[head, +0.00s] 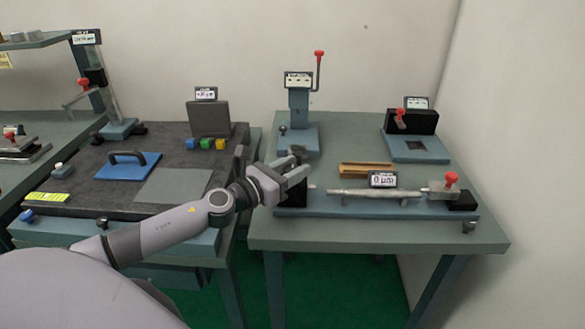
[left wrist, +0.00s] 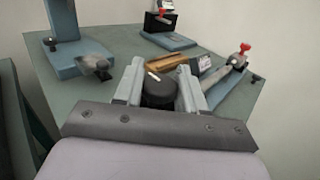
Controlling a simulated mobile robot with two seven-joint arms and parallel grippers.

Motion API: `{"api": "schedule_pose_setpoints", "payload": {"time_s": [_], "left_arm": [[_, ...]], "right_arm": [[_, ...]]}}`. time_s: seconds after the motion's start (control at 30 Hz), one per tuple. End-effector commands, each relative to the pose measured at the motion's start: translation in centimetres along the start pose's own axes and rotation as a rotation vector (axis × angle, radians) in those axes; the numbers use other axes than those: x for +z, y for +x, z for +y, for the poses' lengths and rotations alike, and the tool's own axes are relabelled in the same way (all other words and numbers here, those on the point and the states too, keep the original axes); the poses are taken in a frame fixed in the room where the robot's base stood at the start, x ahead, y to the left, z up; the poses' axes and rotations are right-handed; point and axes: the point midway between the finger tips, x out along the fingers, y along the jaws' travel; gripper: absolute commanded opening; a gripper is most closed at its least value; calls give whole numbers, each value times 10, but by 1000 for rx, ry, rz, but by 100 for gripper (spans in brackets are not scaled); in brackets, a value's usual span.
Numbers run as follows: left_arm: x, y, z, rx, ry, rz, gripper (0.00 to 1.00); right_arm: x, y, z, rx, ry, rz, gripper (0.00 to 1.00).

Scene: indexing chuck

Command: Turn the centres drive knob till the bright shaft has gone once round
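The centres rig has a long blue base (head: 400,211) along the front of the right table. The bright shaft (head: 375,192) lies level on it, between a dark block at the left and a tail end with a red knob (head: 451,178) at the right. My left gripper (head: 297,174) is at the left end of the rig. In the left wrist view its fingers (left wrist: 160,85) stand either side of the dark round drive knob (left wrist: 158,94), which fills the gap between them. A pale mark shows on the knob. In the head view the gripper hides the knob. My right gripper is not in view.
Behind stand a blue post fixture (head: 299,110) with a red-tipped lever and a black block fixture (head: 411,122). A brown tray (head: 365,170) lies behind the shaft. A dark-topped table (head: 90,195) with coloured blocks is at the left.

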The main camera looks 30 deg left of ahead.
Motion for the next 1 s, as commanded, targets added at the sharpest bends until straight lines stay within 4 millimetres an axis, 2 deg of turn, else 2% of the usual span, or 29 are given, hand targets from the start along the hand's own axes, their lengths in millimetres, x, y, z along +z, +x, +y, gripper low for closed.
{"api": "schedule_pose_setpoints", "payload": {"time_s": [0.47,1.0], "left_arm": [[7,3,-2,98,-2,-13,9],[6,3,-1,492,-7,-13,9]], "right_arm": [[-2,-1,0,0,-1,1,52],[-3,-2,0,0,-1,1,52]]}}
